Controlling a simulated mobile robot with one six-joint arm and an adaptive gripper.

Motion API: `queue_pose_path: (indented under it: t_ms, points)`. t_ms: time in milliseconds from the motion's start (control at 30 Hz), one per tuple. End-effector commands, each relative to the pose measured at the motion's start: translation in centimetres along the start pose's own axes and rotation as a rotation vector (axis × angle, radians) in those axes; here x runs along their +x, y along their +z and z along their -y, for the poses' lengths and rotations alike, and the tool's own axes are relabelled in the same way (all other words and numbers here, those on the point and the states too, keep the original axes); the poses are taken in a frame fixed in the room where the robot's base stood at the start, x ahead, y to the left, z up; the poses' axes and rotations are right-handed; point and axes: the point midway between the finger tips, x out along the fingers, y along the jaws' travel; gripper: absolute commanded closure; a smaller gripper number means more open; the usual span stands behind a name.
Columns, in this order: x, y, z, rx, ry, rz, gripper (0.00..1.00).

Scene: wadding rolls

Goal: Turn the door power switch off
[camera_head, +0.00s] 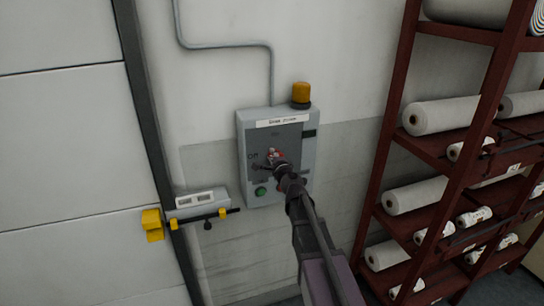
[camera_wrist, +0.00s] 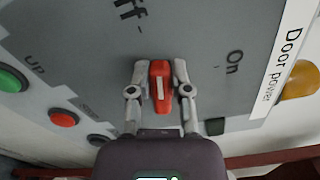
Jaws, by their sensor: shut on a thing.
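The door power switch is a red knob (camera_wrist: 160,80) with a white line, on a grey control panel (camera_head: 246,140). It also shows in the head view (camera_head: 274,153), partly behind my gripper. My gripper (camera_wrist: 160,72) is shut on the knob, one finger on each side. In the wrist view the knob's long side runs up and down the picture. The "Off" mark (camera_wrist: 130,10) is above it and slightly left, and the "On" mark (camera_wrist: 234,62) is to its right. The knob points more toward the Off side than the On side.
The panel also carries a green button (camera_wrist: 12,78), a red button (camera_wrist: 63,117) and a yellow lamp (camera_head: 301,93) on top. A small grey box with a yellow-ended bar (camera_head: 205,219) is left of it. A dark red rack (camera_head: 385,150) with white rolls stands at right.

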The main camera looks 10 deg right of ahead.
Motion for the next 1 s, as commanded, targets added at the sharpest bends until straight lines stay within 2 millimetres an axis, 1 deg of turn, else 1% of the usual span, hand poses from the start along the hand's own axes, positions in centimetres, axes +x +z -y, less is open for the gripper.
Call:
queue_pose_path:
  t_ms: [33, 200, 400, 600, 933, 967, 1000]
  points:
    - [-0.05, -0.3, -0.14, -0.037, -0.002, -0.008, 1.0]
    - [0.02, -0.36, -0.29, -0.155, -0.002, -0.009, 1.0]
    - [0.12, -0.43, -0.35, -0.24, -0.001, -0.01, 1.0]
    - [0.22, -0.46, -0.33, -0.272, -0.001, -0.011, 1.0]
    - [0.37, -0.5, -0.26, -0.274, -0.001, -0.011, 1.0]
    - [0.38, -0.51, -0.26, -0.274, -0.001, -0.011, 0.71]
    - [0.4, -0.51, -0.25, -0.274, -0.001, -0.011, 0.6]
